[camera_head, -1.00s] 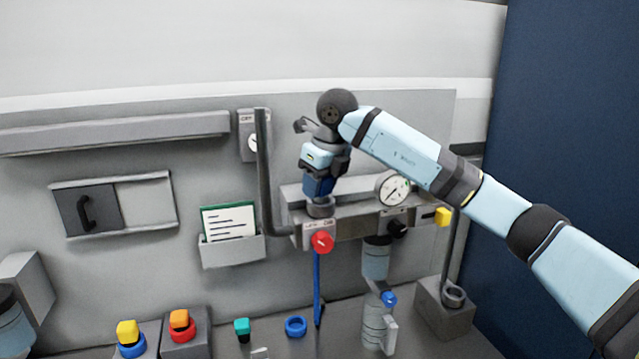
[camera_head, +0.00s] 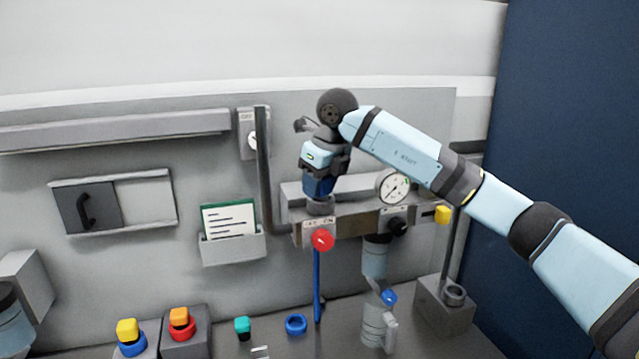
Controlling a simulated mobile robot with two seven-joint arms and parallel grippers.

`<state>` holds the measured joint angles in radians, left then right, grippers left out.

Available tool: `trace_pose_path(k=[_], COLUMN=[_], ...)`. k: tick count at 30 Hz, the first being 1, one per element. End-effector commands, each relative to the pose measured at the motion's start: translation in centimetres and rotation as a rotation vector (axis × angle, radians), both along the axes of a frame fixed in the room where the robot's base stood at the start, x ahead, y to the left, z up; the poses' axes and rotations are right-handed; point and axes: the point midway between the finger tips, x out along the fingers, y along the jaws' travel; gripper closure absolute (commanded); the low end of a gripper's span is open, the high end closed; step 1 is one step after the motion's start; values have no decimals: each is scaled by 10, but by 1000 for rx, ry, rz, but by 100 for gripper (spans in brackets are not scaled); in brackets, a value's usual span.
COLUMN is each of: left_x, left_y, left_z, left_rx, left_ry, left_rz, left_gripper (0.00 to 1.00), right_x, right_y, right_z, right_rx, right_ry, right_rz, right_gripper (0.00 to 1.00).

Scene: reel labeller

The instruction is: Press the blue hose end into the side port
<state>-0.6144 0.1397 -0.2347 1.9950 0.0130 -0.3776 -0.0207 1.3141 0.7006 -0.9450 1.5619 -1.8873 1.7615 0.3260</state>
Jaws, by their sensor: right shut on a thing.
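The blue hose (camera_head: 317,285) hangs straight down behind and below the red knob (camera_head: 322,240) at the left end of the grey manifold (camera_head: 346,224). My right gripper (camera_head: 319,187) points down at the manifold's left end. It is shut on a dark blue piece (camera_head: 318,187) directly above a grey round fitting (camera_head: 320,205). I cannot tell whether this piece is the hose end, nor whether it touches the fitting. The gripper hides most of it. The side port cannot be made out clearly.
A gauge (camera_head: 393,187) and black knob (camera_head: 398,227) sit right of the gripper. A vertical grey pipe (camera_head: 264,170) and card holder (camera_head: 233,249) are to its left. Below are a blue ring (camera_head: 296,325), a teal-capped part (camera_head: 242,328) and a clear cylinder (camera_head: 374,322).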

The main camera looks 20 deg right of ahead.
Motion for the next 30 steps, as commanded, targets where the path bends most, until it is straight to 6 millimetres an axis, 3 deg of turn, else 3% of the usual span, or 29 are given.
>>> trace_pose_path(k=[27, 28, 30], left_x=[0, 0, 0], left_y=[0, 0, 0], left_z=[-3, -3, -3], left_rx=[1, 1, 1], left_ry=[2, 2, 2], left_rz=[0, 0, 0], left_gripper=[37, 37, 37], right_x=[0, 0, 0], right_y=[0, 0, 0], right_z=[-5, -5, -5], right_rx=[-1, -1, -1], right_ry=[2, 3, 3], right_rz=[0, 0, 0], right_gripper=[84, 51, 35])
